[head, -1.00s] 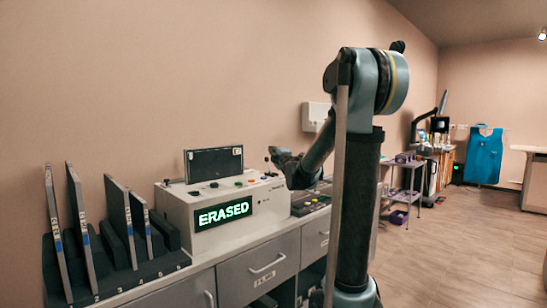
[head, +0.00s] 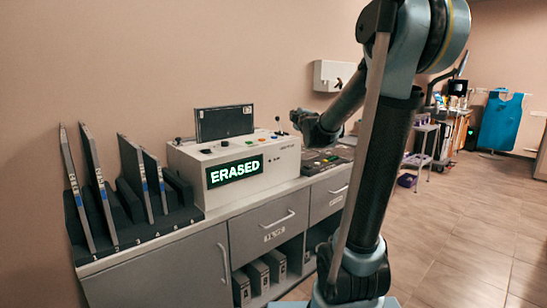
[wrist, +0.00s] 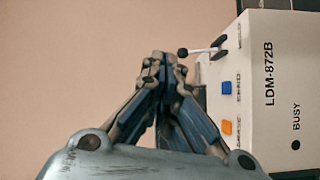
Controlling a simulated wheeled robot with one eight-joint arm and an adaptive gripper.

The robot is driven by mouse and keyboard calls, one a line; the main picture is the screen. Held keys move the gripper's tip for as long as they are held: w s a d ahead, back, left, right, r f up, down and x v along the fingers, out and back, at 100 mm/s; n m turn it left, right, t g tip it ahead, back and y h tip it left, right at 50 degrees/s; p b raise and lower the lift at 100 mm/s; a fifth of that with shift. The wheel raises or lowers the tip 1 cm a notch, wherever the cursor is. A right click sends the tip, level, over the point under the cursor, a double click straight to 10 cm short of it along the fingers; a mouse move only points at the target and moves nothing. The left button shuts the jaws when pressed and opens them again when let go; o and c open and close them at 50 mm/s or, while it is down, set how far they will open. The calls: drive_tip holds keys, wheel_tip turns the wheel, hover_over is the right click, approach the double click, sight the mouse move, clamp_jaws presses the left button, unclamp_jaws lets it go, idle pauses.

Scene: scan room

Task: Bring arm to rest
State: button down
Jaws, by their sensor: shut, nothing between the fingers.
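My gripper (wrist: 163,62) is shut and empty in the wrist view, its fingertips together in front of the plain wall. In the head view my gripper (head: 300,118) is raised at the right end of a white machine (head: 190,168), apart from the counter. The machine's display reads ERASED, and a dark flat plate (head: 224,123) stands upright in its top. The machine also shows at the right of the wrist view (wrist: 275,110), marked LDM-872B, with a lever, a blue button and an orange button. Whether the fingertips touch the lever is unclear.
A black rack (head: 150,219) with several upright plates stands left of the machine on the counter. A dark panel (head: 325,162) lies to its right. A white wall box (head: 335,76) hangs behind. The floor (head: 450,240) at the right is clear.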

drive_tip(key=s+d+f+m+g+h, duration=0.2)
drive_tip(key=s+d+f+m+g, duration=0.25)
drive_tip(key=s+f, duration=0.5)
drive_tip(key=s+d+f+m+g+h, duration=0.2)
drive_tip(key=s+d+f+m+g, duration=0.2)
drive_tip(key=s+f+m, duration=0.5)
drive_tip(key=s+f+m+g+y, duration=0.1)
drive_tip(key=s+f+g, duration=0.2)
drive_tip(key=s, duration=1)
drive_tip(key=s+a+f+m+g, duration=0.1)
drive_tip(key=s+f+g, duration=0.3)
drive_tip(key=s+f, duration=0.6)
drive_tip(key=s, duration=0.3)
drive_tip(key=shift+s+m+y, duration=0.25)
drive_tip(key=shift+m+y, duration=0.1)
drive_tip(key=shift+y, duration=0.05)
drive_tip(key=shift+a+f, duration=0.1)
drive_tip(key=shift+w+f, duration=0.2)
drive_tip(key=shift+w, duration=0.25)
